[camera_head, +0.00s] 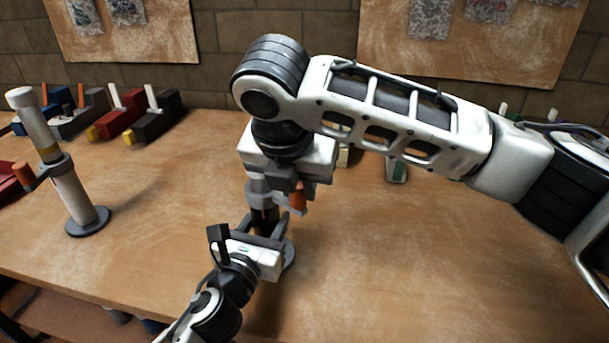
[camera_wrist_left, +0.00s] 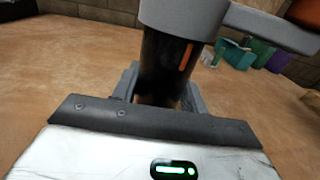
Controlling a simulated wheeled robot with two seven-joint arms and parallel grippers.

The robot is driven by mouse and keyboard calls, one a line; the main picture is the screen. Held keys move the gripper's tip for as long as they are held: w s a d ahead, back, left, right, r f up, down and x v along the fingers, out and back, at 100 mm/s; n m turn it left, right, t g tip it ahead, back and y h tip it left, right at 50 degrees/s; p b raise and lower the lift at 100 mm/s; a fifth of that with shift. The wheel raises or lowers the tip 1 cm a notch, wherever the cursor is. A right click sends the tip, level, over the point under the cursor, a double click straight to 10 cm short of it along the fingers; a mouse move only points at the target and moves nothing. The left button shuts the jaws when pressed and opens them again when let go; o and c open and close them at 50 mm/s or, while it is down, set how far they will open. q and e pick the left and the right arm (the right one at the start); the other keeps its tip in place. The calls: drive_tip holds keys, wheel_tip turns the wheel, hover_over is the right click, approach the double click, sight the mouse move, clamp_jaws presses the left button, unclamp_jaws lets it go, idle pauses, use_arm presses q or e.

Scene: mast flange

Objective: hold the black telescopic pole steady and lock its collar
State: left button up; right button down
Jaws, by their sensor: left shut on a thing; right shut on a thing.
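The black telescopic pole (camera_head: 263,216) stands upright on a round grey base (camera_head: 289,257) and is mostly covered by my arms. My left gripper (camera_head: 266,228) is shut on the lower pole; its fingers flank the black tube (camera_wrist_left: 160,65) in the left wrist view. The grey collar (camera_wrist_left: 185,16) sits just above the fingers, and an orange mark (camera_wrist_left: 186,57) runs down the tube below it. The collar's orange-ended lever (camera_head: 298,197) sticks out to the right. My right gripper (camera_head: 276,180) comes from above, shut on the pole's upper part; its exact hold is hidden.
A white pole (camera_head: 68,185) with a grey collar and orange-ended lever stands at left on a round base. Several coloured blocks (camera_head: 125,113) line the back left. Small green-and-white items (camera_head: 397,172) lie behind my right arm. The wooden tabletop (camera_head: 400,260) is clear at front right.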

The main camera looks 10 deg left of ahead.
drive_tip(key=s+a+m, duration=0.1)
drive_tip(key=s+m+h, duration=0.1)
drive_tip(key=m, duration=0.1)
drive_tip(key=shift+a+m+g, duration=0.3)
drive_tip(key=shift+a, duration=0.1)
drive_tip(key=shift+s+a+m+g+h, duration=0.15)
drive_tip(key=shift+s+a+m+h, duration=0.2)
drive_tip(key=shift+m, duration=0.4)
drive_tip(key=shift+s+a+m+g+h, duration=0.1)
drive_tip(key=shift+a+m+g+h, duration=0.1)
drive_tip(key=shift+a+m, duration=0.4)
drive_tip(key=shift+s+a+m+g+h, duration=0.15)
drive_tip(key=shift+a+m+h, duration=0.1)
drive_tip(key=shift+m, duration=0.6)
drive_tip(key=c, duration=1.2)
unclamp_jaws()
drive_tip(key=shift+c, duration=0.2)
drive_tip(key=v, duration=1.2)
